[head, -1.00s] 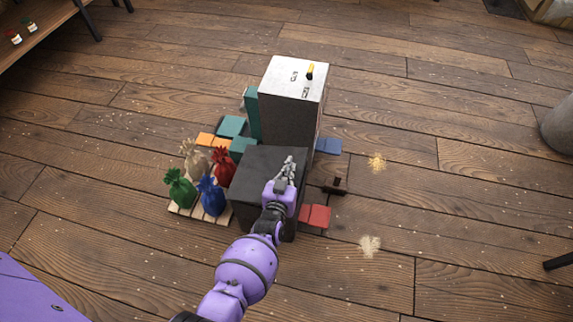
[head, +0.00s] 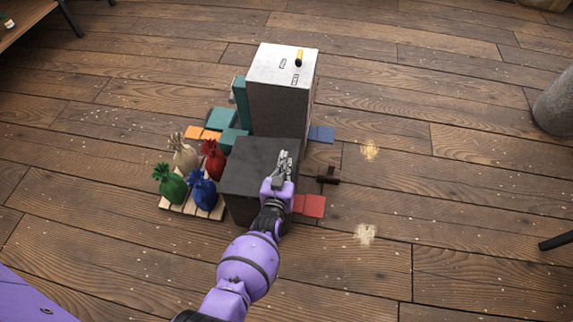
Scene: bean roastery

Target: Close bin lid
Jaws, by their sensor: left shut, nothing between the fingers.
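The bin appears to be the dark grey box (head: 245,160) in the middle of the head view. Its flat top looks closed, with no opening visible from here. My left gripper (head: 284,157) is shut and empty, over the right part of that dark top. I cannot tell whether its fingertips touch the surface. My purple left arm hides the box's front right corner. A taller grey block (head: 278,105) with a pale top stands directly behind the dark box. My right gripper is not in view.
Green, blue, red and cream sacks (head: 203,191) stand on a small pallet left of the box. Teal, orange, blue and red (head: 309,206) flat pieces lie around it. A small brown object (head: 328,175) sits at right. Open plank floor surrounds everything, with scattered pale crumbs (head: 366,234).

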